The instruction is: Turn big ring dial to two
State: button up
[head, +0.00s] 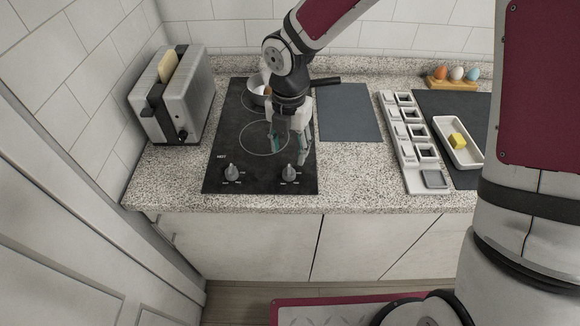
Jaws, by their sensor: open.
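The black cooktop (255,187) lies on the counter, with two grey dials near its front edge. The left dial (231,172) stands clear. The right dial (289,173) is just below and in front of my gripper. A large burner ring (243,143) shows on the glass, partly hidden by my gripper; the rear burner is largely covered by a pan. The dial markings are too small to read, so I cannot tell which dial serves the big ring. My gripper (289,153) points down over the cooktop, open and empty, its fingers close to the right dial; contact cannot be told.
A small pan (257,93) sits at the back of the cooktop, behind my gripper. A toaster (178,95) with bread stands left. A dark board (348,112) lies right, then a white compartment rack (410,150) and a white dish (450,141) holding a yellow block.

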aim_at(289, 169)
notch_tip(289, 169, down, 8)
jog(key=shift+f, duration=0.1)
dwell(0.4)
grip_shut()
